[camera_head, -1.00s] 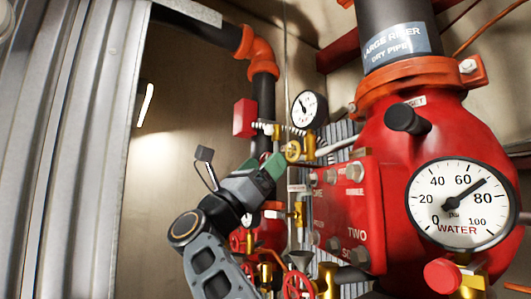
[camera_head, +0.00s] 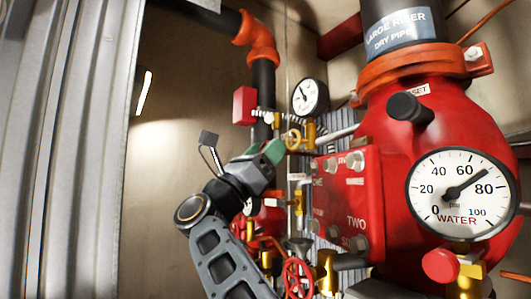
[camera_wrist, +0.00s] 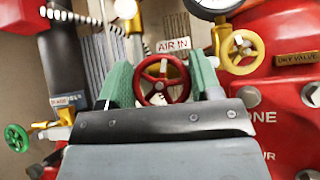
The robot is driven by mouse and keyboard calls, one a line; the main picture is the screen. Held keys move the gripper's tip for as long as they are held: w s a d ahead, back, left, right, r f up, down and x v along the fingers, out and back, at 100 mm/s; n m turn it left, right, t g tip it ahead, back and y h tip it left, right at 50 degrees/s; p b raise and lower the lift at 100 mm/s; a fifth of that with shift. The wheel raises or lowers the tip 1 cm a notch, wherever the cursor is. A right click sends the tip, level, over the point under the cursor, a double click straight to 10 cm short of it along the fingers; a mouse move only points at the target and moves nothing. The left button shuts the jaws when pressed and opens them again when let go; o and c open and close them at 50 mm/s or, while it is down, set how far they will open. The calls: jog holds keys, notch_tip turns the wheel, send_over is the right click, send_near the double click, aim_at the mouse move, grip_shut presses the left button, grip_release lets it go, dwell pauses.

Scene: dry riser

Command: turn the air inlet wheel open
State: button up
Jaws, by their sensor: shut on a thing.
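The air inlet wheel (camera_wrist: 163,82) is a small red spoked handwheel just below a white "AIR IN" label (camera_wrist: 173,45) in the wrist view. My gripper (camera_wrist: 162,75) has green fingers, one on each side of the wheel, and is shut on it. In the head view my gripper (camera_head: 272,153) reaches in from the lower left to the pipework left of the red valve body. The red wheel is hidden there behind the fingers.
A yellow handwheel (camera_wrist: 240,50) sits close to the right finger, with a gauge (camera_head: 310,97) above it. A green handwheel (camera_wrist: 17,137) is at far left. The red valve body (camera_head: 425,150) stands right. Another red wheel (camera_head: 298,279) is below. Corrugated metal (camera_head: 60,150) borders the left.

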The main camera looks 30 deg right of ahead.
jog(key=shift+n+t, duration=0.8)
jog(key=shift+t, duration=0.1)
jog(key=n+t+y+b, duration=0.1)
jog(key=n+t, duration=0.3)
jog(key=n, duration=0.1)
jog(key=shift+t, duration=0.3)
jog(key=n+t+y, duration=0.2)
jog(key=n, duration=0.1)
jog(key=n+t+y, duration=0.2)
jog(key=n+t, duration=0.1)
jog(key=n, duration=0.1)
jog(key=shift+r+y, duration=0.1)
jog(key=shift+y, duration=0.3)
jog(key=n+t+y, duration=0.1)
jog(key=n+y, duration=0.1)
jog(key=n, duration=0.1)
jog(key=n+t+y+p, duration=0.1)
jog(key=n+y, duration=0.1)
jog(key=shift+n+t, duration=0.3)
jog(key=shift+n, duration=0.1)
jog(key=shift+w+f+n+y, duration=0.1)
jog(key=shift+n+y, duration=0.65)
jog(key=shift+n, duration=0.35)
jog(key=shift+w+f+n+y, duration=0.1)
jog(key=shift+n+y, duration=0.65)
jog(key=shift+n, duration=0.35)
jog(key=shift+y, duration=0.3)
jog(key=o, duration=0.9)
